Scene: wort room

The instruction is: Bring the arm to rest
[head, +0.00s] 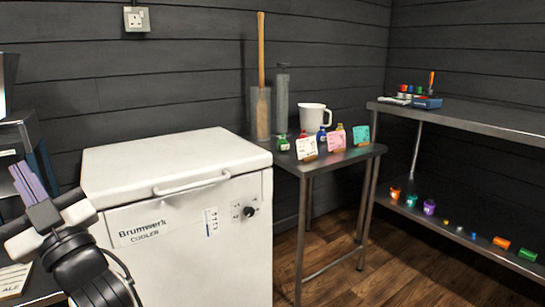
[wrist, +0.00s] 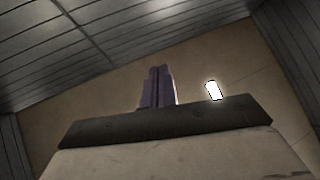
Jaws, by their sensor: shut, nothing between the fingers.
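My gripper (head: 27,183) is at the left of the head view, raised and pointing up and to the left. Its purple fingers are together with nothing between them. In the wrist view the fingers (wrist: 157,88) stand side by side, pointing toward a ceiling and upper walls. My arm is folded at the lower left of the head view, to the left of the white cooler (head: 175,255). The gripper appears apart from everything around it.
The cooler's lid (head: 170,160) is shut. A small steel table (head: 325,161) holds cards, small bottles, a white jug (head: 313,117) and tall cylinders. A steel shelf unit (head: 480,121) stands right, with coloured pieces on its lower shelf. The wooden floor (head: 335,235) between is clear.

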